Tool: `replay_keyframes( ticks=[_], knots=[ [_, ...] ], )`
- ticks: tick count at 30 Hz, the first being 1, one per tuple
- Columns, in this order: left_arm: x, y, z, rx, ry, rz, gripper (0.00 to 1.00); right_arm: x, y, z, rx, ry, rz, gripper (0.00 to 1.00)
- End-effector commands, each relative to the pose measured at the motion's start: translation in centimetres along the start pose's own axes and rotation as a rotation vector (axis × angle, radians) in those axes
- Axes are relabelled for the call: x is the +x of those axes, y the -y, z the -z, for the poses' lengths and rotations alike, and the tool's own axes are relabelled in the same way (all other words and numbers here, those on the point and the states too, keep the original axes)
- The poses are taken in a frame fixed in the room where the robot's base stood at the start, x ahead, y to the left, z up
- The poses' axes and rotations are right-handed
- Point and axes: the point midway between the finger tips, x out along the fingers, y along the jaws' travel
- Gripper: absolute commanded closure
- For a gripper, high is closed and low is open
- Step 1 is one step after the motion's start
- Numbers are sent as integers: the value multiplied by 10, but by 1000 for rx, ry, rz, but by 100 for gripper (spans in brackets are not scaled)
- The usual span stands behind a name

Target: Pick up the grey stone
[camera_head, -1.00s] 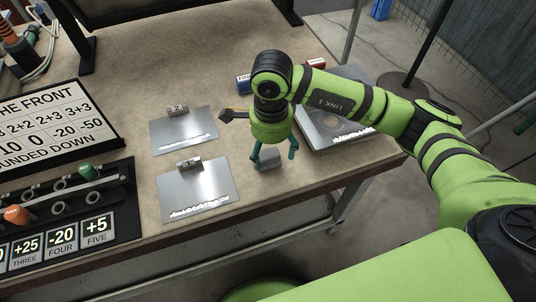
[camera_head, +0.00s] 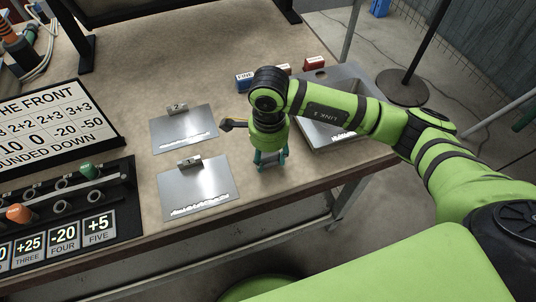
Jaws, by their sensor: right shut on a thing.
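The grey stone (camera_head: 271,158) is a small grey block on the brown table, near its front edge. In the head view it lies between the teal fingers of my right gripper (camera_head: 271,161). The gripper points down from above and is shut on the stone, which is partly hidden by the fingers and wrist. I cannot tell whether the stone still touches the table. My left gripper is not in view.
Two metal plates with numbered tags, the far plate (camera_head: 184,131) and near plate (camera_head: 199,190), lie left of the gripper. A peg rack (camera_head: 75,200) is at left.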

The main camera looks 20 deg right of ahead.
Motion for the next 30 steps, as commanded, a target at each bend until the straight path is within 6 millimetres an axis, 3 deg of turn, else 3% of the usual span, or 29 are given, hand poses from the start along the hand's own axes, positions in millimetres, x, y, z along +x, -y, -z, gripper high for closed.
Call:
replay_keyframes(
  ticks=[7,12,21,30],
  knots=[
    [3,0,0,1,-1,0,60,-10,1,0,-1,1,2,88],
    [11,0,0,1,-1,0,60,-40,2,0,-2,1,8,88],
    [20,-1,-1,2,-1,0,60,-80,-66,19,-4,-1,4,88],
    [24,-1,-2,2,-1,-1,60,-106,-106,30,0,0,1,88]
  ],
)
